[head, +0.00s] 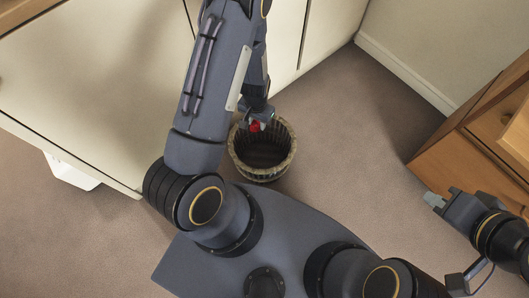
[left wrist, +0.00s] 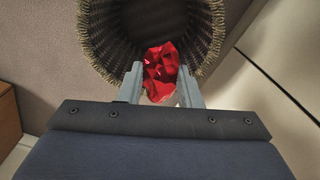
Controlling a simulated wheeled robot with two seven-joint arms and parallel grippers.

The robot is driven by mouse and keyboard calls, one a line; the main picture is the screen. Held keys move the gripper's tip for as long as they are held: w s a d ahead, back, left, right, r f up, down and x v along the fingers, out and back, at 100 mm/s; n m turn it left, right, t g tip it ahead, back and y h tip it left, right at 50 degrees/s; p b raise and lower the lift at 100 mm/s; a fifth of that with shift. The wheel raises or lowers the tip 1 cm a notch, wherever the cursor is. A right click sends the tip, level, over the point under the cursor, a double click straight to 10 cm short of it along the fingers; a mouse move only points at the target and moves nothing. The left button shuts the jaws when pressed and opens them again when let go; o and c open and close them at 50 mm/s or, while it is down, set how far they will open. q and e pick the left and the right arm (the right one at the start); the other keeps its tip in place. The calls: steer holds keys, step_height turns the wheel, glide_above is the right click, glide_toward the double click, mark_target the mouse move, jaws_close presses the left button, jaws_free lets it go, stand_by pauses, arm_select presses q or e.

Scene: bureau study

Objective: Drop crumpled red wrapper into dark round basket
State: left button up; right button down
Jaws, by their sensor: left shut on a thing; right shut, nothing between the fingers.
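The crumpled red wrapper (left wrist: 161,70) is pinched between the fingertips of my left gripper (left wrist: 162,85) in the left wrist view. The dark round basket (head: 280,168) stands on the carpet in front of the cream cabinets, and its rim (left wrist: 88,45) shows around the wrapper in the left wrist view. In the head view my left gripper (head: 257,118) and the wrapper (head: 254,126) are over the basket's far side. How high they are above the rim I cannot tell. My right gripper (head: 434,200) is shut and empty, out to the right.
Cream cabinet fronts (head: 100,80) stand behind and left of the basket. A wooden drawer unit (head: 480,135) stands at the right, near my right gripper. A white object (head: 70,172) lies at the left by the cabinet. Carpet (head: 350,130) is clear right of the basket.

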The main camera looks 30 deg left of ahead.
arm_select(q)
step_height(320, 180, down, 6)
steer(key=b, duration=0.4)
steer(key=shift+r, duration=0.15)
steer(key=o, duration=1)
steer(key=shift+o, duration=0.2)
steer(key=shift+r, duration=0.15)
step_height(320, 180, up, 6)
steer(key=p, duration=0.2)
steer(key=shift+r+p, duration=0.25)
steer(key=shift+p, duration=0.1)
steer(key=shift+r, duration=0.6)
